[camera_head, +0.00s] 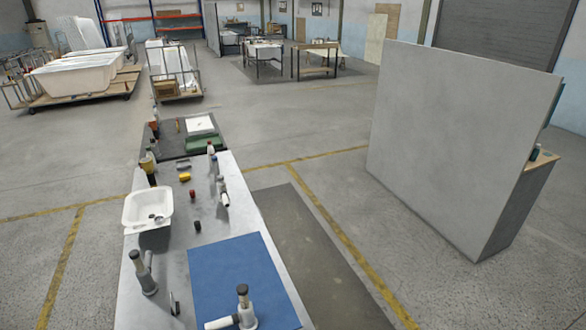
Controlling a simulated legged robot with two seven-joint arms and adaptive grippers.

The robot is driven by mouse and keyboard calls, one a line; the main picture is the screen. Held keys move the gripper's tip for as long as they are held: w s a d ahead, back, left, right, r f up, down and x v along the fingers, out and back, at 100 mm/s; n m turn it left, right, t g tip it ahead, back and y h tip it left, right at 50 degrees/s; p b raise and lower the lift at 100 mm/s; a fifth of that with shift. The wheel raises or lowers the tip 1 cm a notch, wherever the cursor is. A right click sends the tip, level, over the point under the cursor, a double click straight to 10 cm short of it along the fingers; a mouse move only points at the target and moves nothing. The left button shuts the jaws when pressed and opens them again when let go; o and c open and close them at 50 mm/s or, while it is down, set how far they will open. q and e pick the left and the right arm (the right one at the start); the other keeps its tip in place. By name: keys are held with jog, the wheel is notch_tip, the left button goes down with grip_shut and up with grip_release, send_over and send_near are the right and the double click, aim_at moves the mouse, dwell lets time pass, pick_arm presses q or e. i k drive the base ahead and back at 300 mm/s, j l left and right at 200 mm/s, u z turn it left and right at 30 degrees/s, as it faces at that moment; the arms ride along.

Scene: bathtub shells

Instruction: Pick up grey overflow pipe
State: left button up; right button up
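No part clearly reads as a plain grey overflow pipe, and I cannot tell which grey part is it. A grey upright fitting with a dark top and a white side tube (245,312) stands on the blue mat (225,268). A similar grey fitting (146,278) stands on the bench left of the mat. Another grey fitting with a white end (222,190) is farther back at the bench's right edge. Small grey parts (156,218) lie in a white basin (135,212) at the left edge. Neither of my grippers is in view.
The grey bench (208,223) also carries a small red part (192,193), a dark part (197,226), a yellow part (184,177) and bottles. A green tray (202,143) is behind. A tall grey panel (455,140) stands right. Floor between is clear.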

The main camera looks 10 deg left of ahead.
aim_at(149, 287)
jog(key=k+u, duration=0.1)
jog(key=u, duration=1.45)
jog(key=z, duration=0.65)
jog(key=j+z, duration=0.9)
jog(key=k+j+z, duration=0.15)
jog(key=j+z, duration=0.3)
jog(key=j, duration=0.15)
